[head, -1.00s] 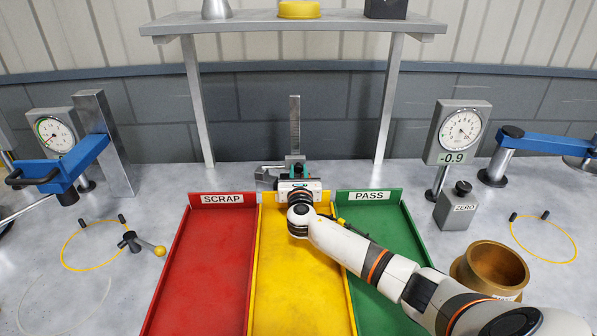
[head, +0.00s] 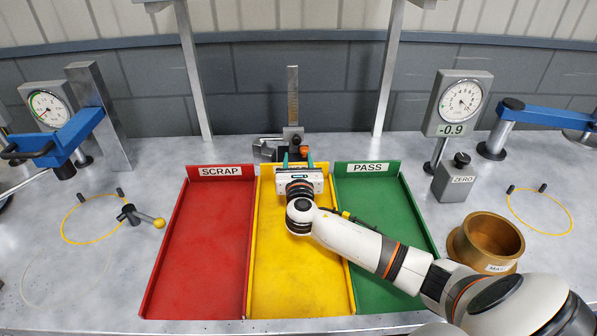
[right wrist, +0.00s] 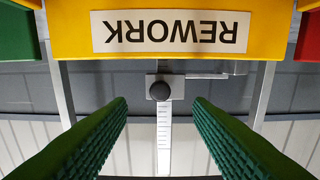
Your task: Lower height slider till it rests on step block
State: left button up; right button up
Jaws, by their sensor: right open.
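The height gauge stands behind the yellow tray, with an upright scale column (head: 293,90) and a dark slider (head: 293,134) low on it. In the right wrist view the slider's round black knob (right wrist: 159,90) shows in front of the scale (right wrist: 164,140). My right gripper (head: 297,158) is at the back end of the yellow tray, in front of the gauge. Its green ribbed fingers are apart, with nothing held between them (right wrist: 160,104). Grey metal parts (head: 267,150) lie left of the column; I cannot tell the step block apart there. My left gripper is out of view.
Red SCRAP (head: 205,240), yellow REWORK (head: 290,285) and green PASS (head: 378,205) trays lie side by side. At right are a brass pot (head: 487,240), a ZERO block (head: 455,178) and a dial reading -0.9 (head: 458,105). A blue-armed fixture (head: 65,140) stands left.

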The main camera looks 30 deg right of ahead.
jog(key=shift+v, duration=2.35)
